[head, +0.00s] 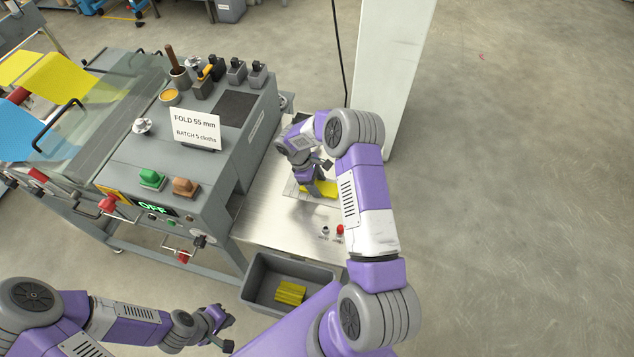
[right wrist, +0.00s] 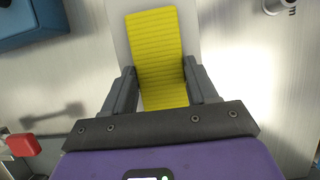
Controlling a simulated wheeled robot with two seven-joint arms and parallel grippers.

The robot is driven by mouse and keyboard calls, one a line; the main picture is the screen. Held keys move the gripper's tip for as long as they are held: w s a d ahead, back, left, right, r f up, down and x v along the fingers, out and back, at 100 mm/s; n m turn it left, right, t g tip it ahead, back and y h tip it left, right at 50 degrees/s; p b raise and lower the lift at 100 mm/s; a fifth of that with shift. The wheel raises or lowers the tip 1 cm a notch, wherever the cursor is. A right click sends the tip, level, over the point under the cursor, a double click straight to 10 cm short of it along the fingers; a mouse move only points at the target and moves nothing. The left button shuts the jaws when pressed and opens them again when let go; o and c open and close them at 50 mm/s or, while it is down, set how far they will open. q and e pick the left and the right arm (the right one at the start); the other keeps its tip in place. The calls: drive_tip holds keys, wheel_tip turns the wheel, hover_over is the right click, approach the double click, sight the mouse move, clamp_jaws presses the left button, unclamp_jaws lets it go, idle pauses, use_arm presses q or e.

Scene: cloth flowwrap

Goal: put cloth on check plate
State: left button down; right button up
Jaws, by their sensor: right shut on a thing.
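A folded yellow cloth (right wrist: 158,50) lies between the fingers of my right gripper (right wrist: 164,90) in the right wrist view, over a pale plate (right wrist: 117,38), which I take to be the check plate. In the head view the cloth (head: 318,189) shows beside my right gripper (head: 312,190), low over the plate (head: 293,189) on the steel table. My right gripper is shut on the cloth. I cannot tell whether the cloth touches the plate. My left gripper (head: 226,331) is at the bottom of the head view, empty, its fingers apart.
A grey bin (head: 253,283) holding more yellow cloth (head: 290,292) stands at the front of the steel table (head: 265,222). A red button (head: 340,229) sits near the table's front. The machine with the sign (head: 195,128) is on the left, a pale post (head: 390,70) behind.

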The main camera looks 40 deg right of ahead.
drive_tip(key=shift+w+f, duration=0.1)
drive_tip(key=shift+f, duration=0.15)
drive_tip(key=o, duration=1)
drive_tip(key=shift+r, duration=0.25)
drive_tip(key=v, duration=1.2)
drive_tip(key=shift+b, duration=0.4)
